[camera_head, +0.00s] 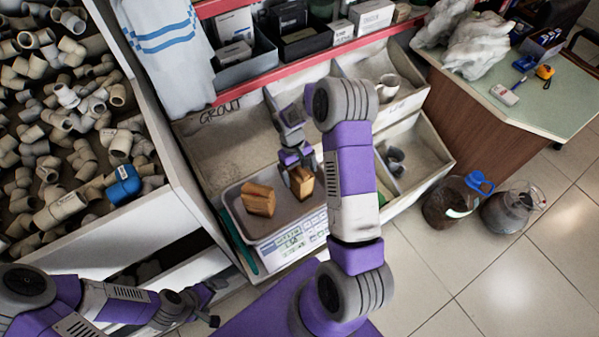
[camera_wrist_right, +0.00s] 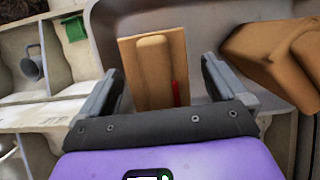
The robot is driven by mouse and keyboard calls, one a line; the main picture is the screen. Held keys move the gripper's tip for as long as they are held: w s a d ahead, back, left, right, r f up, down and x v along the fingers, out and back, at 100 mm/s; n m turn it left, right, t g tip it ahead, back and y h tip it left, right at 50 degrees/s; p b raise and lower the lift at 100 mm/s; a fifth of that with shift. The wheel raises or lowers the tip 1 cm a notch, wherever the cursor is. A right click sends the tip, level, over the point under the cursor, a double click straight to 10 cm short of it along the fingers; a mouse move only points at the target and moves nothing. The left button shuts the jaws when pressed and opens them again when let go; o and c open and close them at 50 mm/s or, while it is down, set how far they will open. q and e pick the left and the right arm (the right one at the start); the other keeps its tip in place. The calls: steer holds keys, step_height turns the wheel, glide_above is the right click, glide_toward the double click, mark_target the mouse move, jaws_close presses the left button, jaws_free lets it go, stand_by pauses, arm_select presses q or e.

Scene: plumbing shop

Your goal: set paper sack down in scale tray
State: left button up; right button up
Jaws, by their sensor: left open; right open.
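Two tan paper sacks rest in the grey tray (camera_head: 284,208) of the scale. One sack (camera_head: 303,184) stands on the right side of the tray, under my right gripper (camera_head: 297,163). In the right wrist view this sack (camera_wrist_right: 155,72) is between the two spread fingers of the right gripper (camera_wrist_right: 160,80), with gaps on both sides. The other sack (camera_head: 258,200) is on the left side of the tray and also shows in the right wrist view (camera_wrist_right: 280,58). My left gripper (camera_head: 207,307) is low at the left, empty and away from the scale.
A bin of pipe fittings (camera_head: 60,120) fills the left. Sloped bins (camera_head: 225,140), one marked GROUT, lie behind the scale, below a red-edged shelf (camera_head: 300,55). A green-topped counter (camera_head: 530,95) is at upper right. Two jugs (camera_head: 452,200) stand on the tiled floor.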

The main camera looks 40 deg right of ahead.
steer(key=p+v, duration=0.3)
steer(key=v, duration=0.8)
steer(key=shift+r+p, duration=0.25)
steer(key=shift+p, duration=0.1)
steer(key=shift+s+f, duration=0.1)
